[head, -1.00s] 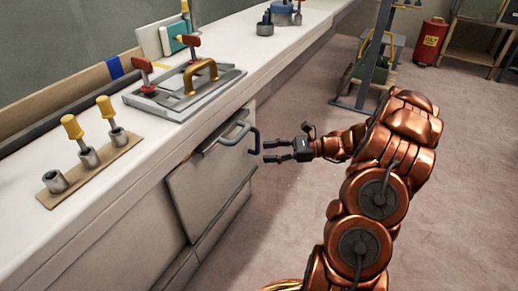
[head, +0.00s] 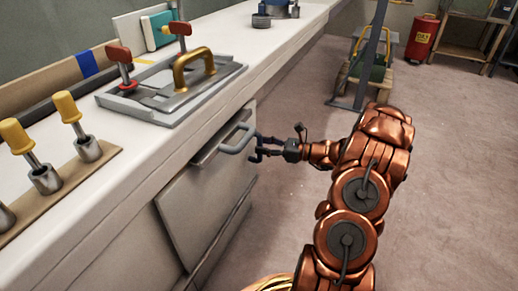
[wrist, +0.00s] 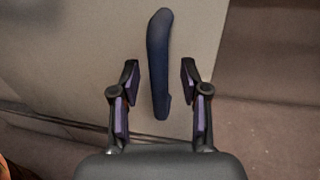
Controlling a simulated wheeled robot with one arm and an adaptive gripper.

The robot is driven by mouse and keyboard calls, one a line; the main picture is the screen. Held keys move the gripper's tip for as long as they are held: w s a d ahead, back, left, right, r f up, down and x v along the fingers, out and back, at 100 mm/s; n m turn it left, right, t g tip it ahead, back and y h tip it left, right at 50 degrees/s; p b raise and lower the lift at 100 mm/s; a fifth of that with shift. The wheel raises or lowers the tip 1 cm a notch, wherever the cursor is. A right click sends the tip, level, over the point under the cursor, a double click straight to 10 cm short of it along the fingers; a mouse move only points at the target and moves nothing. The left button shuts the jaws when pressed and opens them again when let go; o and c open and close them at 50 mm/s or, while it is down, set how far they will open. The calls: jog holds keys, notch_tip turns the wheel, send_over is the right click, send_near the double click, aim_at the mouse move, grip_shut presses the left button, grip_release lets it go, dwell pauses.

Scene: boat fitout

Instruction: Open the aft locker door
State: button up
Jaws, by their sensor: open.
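The aft locker door (head: 205,205) is a light grey panel in the front of the bench, below the countertop. In the wrist view the handle (wrist: 158,65) is a dark blue bar standing upright between my two fingers, with gaps on both sides. My gripper (head: 260,147) is open at the handle, and its fingers (wrist: 158,92) are not closed on it. The door (wrist: 80,60) fills the left of the wrist view.
The countertop holds a grey clamp fixture with a yellow handle (head: 195,65), and yellow-handled tools in holders (head: 85,148) on a board. A stand (head: 375,55) and a red canister (head: 421,38) stand farther back. The floor (head: 450,180) to the right is clear.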

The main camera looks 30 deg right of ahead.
jog(key=shift+x, duration=0.8)
jog(key=shift+s, duration=0.1)
jog(key=shift+c, duration=0.3)
grip_shut()
